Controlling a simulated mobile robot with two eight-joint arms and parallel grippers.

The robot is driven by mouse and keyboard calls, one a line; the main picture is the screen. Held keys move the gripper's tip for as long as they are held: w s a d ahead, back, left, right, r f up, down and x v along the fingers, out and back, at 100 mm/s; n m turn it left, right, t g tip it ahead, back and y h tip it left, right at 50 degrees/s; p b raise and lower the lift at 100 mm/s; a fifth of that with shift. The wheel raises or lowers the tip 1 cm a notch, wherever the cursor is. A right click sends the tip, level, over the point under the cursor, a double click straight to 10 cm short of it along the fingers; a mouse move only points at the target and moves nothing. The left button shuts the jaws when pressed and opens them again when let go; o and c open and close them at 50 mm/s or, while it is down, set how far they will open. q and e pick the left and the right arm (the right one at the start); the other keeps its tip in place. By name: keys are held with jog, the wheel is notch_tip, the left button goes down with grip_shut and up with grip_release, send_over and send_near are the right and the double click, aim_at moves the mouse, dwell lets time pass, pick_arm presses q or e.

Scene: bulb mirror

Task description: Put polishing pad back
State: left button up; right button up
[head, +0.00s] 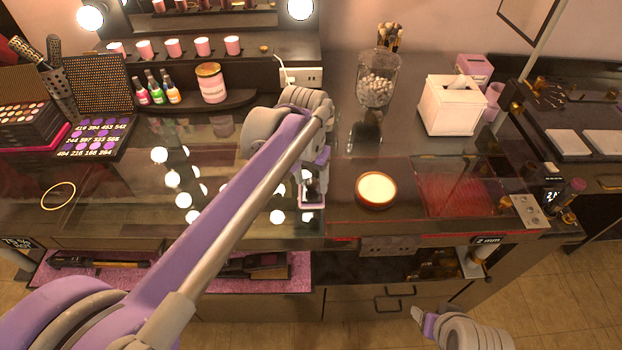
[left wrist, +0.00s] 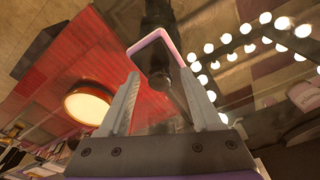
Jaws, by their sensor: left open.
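A round, cream-topped disc with an orange-brown rim (head: 376,189) lies flat on the counter beside the red glass panel. It also shows in the left wrist view (left wrist: 88,104), left of the fingers. I cannot tell whether it is the polishing pad. My left gripper (head: 313,196) is over the counter's front, left of the disc and apart from it. In the left wrist view its fingers (left wrist: 165,98) are spread. A pink-edged frame (left wrist: 147,38) shows just beyond the fingertips; whether they touch it is unclear. My right gripper (head: 424,320) is low at the right, in front of the drawers.
A glass jar of white balls (head: 376,85) with brushes behind it and a white tissue box (head: 452,104) stand at the back. Palettes (head: 95,135) and small bottles (head: 157,93) stand at left. A red glass panel (head: 460,187) lies right of the disc.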

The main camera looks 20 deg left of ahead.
aim_at(308, 195)
pick_arm(q)
notch_tip(308, 195, up, 12)
jog(key=s+p, duration=0.1)
jog(key=s+a+f+n+t, duration=0.1)
jog(key=s+a+f+t, duration=0.1)
jog(key=s+f, duration=0.7)
jog(key=s+a+f+n+t, duration=0.1)
jog(key=s+a+f+t, duration=0.1)
jog(key=s+f, duration=0.8)
jog(key=shift+a+f, duration=0.35)
jog(key=shift+f, duration=0.1)
jog(key=shift+s, duration=0.1)
